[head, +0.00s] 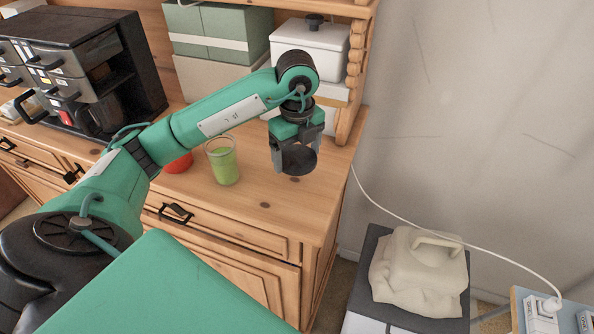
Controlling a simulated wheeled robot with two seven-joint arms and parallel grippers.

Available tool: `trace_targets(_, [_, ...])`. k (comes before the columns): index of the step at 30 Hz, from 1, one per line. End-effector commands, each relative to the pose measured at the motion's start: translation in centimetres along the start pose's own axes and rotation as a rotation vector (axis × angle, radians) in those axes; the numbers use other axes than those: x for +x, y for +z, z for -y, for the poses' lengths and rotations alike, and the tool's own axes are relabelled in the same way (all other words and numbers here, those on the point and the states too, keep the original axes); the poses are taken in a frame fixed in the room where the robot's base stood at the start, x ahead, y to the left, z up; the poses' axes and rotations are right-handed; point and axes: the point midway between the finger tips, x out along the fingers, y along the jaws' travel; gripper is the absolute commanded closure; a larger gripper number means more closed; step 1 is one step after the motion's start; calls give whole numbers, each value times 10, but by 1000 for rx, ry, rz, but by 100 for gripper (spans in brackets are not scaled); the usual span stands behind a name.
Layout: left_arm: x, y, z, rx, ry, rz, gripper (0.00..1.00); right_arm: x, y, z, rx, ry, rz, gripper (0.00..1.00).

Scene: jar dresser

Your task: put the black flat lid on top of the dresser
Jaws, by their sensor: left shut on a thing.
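The black flat lid (300,162) is a dark round disc in the head view. My left gripper (295,155) is shut on it and holds it over the right end of the wooden dresser top (262,192). The lid is tilted, with its face partly turned to the camera. I cannot tell whether its lower edge touches the wood. My right gripper is not in view.
A glass of green stuff (223,163) and a red item (178,164) stand left of the lid. A black drawer cabinet (75,65), green boxes (220,30) and a white lidded container (310,45) stand behind. Bare wood lies in front.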

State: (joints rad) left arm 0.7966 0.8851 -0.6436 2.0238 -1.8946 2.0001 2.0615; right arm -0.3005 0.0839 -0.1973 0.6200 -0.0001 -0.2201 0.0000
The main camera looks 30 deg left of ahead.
Motion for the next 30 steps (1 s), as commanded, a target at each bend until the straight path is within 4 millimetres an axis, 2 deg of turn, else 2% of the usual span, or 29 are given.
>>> trace_targets(4, [17, 0, 0, -2, 2, -1, 39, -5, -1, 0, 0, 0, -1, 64])
trace_targets(11, [33, 0, -1, -1, 2, -1, 39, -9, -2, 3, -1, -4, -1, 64])
trace_targets(18, [63, 0, 0, -1, 2, 0, 39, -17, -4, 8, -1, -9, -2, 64])
trace_targets(28, [68, 0, 0, 0, -1, 0, 39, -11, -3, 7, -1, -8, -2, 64])
trace_targets(29, [67, 0, 0, 0, -1, 0, 13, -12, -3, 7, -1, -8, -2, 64])
trace_targets(30, [66, 0, 0, 0, -1, 0, 5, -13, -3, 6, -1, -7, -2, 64])
